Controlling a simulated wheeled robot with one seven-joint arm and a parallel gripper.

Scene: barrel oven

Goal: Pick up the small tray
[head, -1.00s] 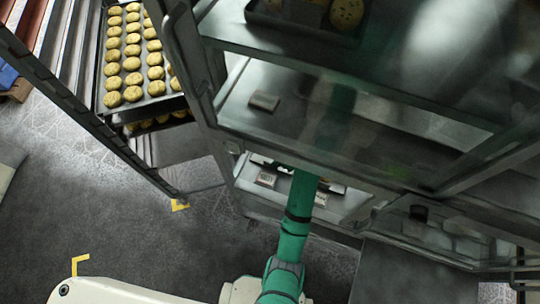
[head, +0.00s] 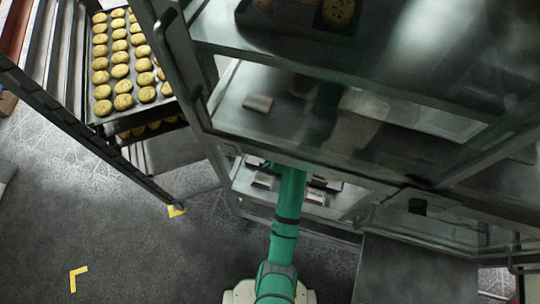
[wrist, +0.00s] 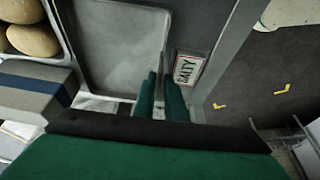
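The small tray (wrist: 115,45) is a flat grey metal tray with a raised rim, seen in the wrist view on the shelf beside a "SALTY" label. My gripper (wrist: 160,90) has its two green fingers close together, one on each side of the tray's right rim, with the rim between them. Whether the tray is clear of the shelf cannot be told. In the head view my green arm reaches into the lower shelf of the glass display case, and the case's frame and glass hide the fingers and most of the tray.
Cookies (wrist: 30,30) and a grey box with a blue band (wrist: 38,92) are left of the tray. The display case (head: 330,165) has metal edges around my arm. A rack with a cookie tray (head: 103,112) stands at the left. The floor (head: 110,225) at lower left is clear.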

